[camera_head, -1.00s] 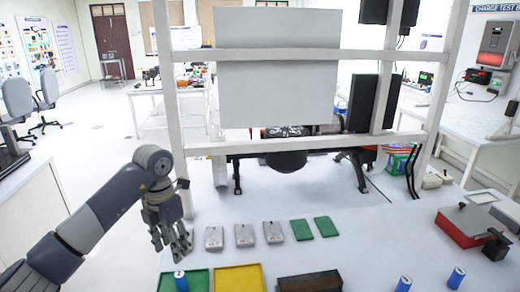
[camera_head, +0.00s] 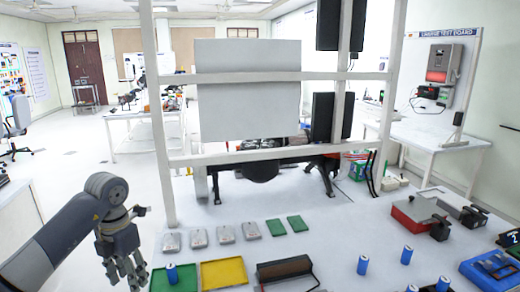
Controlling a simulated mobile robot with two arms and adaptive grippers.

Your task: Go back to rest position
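My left gripper (camera_head: 125,268) hangs with its fingers pointing down at the lower left, beside the table's left edge. Its fingers look spread, with nothing seen between them. A blue cylinder (camera_head: 171,273) stands upright in the green tray (camera_head: 185,283), to the right of the gripper and apart from it. My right gripper is not in view.
A yellow tray (camera_head: 224,273) and a dark brown block (camera_head: 284,267) sit beside the green tray. Several grey units and green plates (camera_head: 298,223) lie behind. Several blue cylinders (camera_head: 407,255) and a blue tray (camera_head: 490,268) are at right. A white frame (camera_head: 270,155) rises behind.

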